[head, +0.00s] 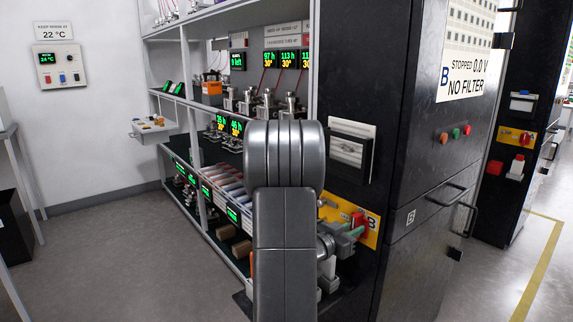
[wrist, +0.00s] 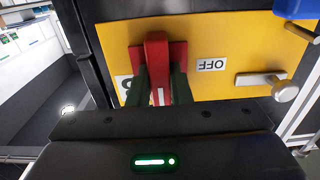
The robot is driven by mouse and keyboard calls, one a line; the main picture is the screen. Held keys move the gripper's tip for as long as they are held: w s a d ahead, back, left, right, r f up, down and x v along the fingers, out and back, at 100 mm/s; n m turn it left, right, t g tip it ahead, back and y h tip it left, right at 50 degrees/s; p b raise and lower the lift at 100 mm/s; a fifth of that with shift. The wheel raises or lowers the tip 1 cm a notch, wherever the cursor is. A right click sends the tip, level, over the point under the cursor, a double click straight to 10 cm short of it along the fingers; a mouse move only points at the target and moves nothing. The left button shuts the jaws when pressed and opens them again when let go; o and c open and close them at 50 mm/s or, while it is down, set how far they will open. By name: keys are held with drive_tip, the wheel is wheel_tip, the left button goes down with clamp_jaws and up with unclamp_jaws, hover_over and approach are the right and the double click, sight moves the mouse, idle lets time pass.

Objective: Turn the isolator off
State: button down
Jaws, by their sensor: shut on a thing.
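The isolator is a red handle (wrist: 157,50) on a red base, on a yellow plate (wrist: 225,45). In the wrist view the handle runs up and down the picture. An OFF label (wrist: 211,64) sits to its right, upside down. Another label at lower left is mostly hidden by a finger. My gripper (wrist: 160,88) is shut on the red handle, one dark green finger on each side.
Black cabinet B (head: 430,115) carries a "STOPPED 0.0 V NO FILTER" sign (head: 468,80) and a door handle (head: 450,200). A metal knob (wrist: 285,91) and a blue part (wrist: 297,8) are right of the isolator.

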drive_tip(key=shift+r+n+p, duration=0.1)
drive_tip(key=shift+n+p, duration=0.2)
drive_tip(key=shift+p, duration=0.35)
drive_tip(key=shift+n+p, duration=1.2)
drive_tip(key=shift+p, duration=0.25)
drive_tip(key=shift+n+p, duration=1)
drive_tip(key=shift+p, duration=0.25)
drive_tip(key=shift+n+p, duration=2.3)
drive_tip(key=shift+p, duration=0.15)
drive_tip(key=shift+n, duration=0.4)
